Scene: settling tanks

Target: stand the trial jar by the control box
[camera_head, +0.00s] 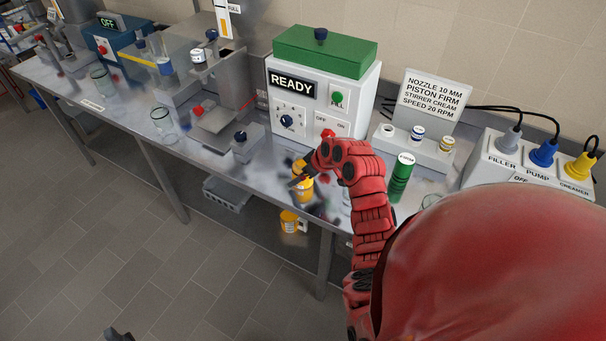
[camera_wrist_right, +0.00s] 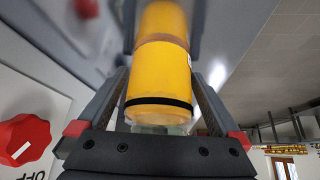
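The control box (camera_head: 322,100) is white with a green lid, a READY sign and a red knob, and stands at the back of the bench. The yellow-filled jar (camera_head: 304,190), which I take for the trial jar, is in front of it, near the bench's front edge. My right gripper (camera_head: 300,182) has its fingers on both sides of this jar and looks shut on it. The right wrist view shows the yellow jar (camera_wrist_right: 160,85) with a black band and clear rim. Whether its base touches the bench is unclear. A dark tip at the bottom edge may be my left gripper (camera_head: 118,335).
A green cylinder (camera_head: 402,177) stands right of my right arm, before a small jar rack (camera_head: 415,150) and a sign. A socket box (camera_head: 530,160) is at far right. Empty glasses (camera_head: 162,122) stand to the left.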

